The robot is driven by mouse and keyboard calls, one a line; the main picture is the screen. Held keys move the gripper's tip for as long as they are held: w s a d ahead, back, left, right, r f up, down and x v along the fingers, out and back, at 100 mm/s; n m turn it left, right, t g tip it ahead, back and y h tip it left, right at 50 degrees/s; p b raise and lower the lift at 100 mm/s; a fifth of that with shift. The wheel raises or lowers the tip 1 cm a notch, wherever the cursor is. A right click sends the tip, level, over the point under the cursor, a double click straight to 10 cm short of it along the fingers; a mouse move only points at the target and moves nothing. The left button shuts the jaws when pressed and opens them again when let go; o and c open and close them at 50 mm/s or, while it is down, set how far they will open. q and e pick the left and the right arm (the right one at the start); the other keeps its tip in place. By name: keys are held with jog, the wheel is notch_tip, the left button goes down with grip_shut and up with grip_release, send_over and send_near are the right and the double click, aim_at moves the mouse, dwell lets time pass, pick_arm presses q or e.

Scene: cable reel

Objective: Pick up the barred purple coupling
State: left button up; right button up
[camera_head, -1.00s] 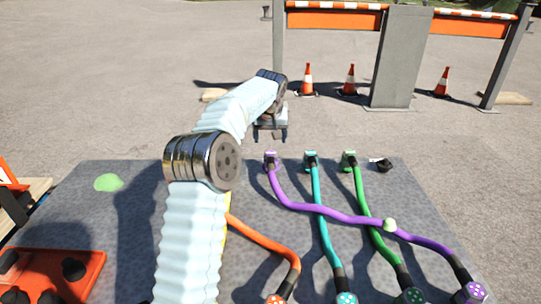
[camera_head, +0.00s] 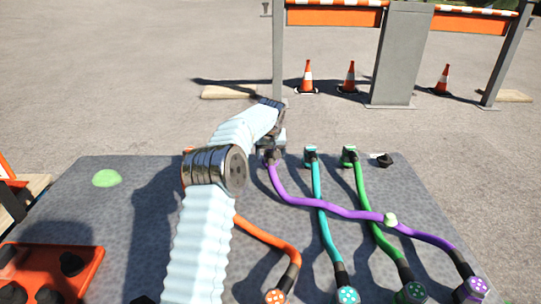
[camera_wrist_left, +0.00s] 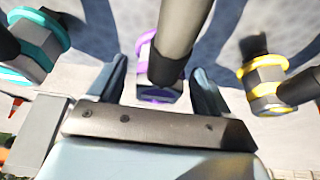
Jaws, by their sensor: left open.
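The purple cable (camera_head: 345,213) lies across the grey table. Its near end has a dotted purple coupling (camera_head: 477,287). Its far coupling is mostly hidden by my left gripper (camera_head: 271,150) in the head view. In the left wrist view this purple coupling (camera_wrist_left: 149,50), with a purple ring and grey body, lies between the two spread fingers of my left gripper (camera_wrist_left: 160,85). The fingers are open on either side of it; I cannot tell whether they touch it. Its bars are not clear. My right gripper is not in view.
A teal coupling (camera_wrist_left: 35,42) and a yellow coupling (camera_wrist_left: 265,82) flank the gripper in the left wrist view. Teal (camera_head: 320,205) and green (camera_head: 362,195) cables pass by the purple one. An orange tray (camera_head: 85,258) is at the near left.

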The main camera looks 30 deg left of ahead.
pick_arm(q)
jog(key=c, duration=1.2)
jog(key=shift+o, duration=0.2)
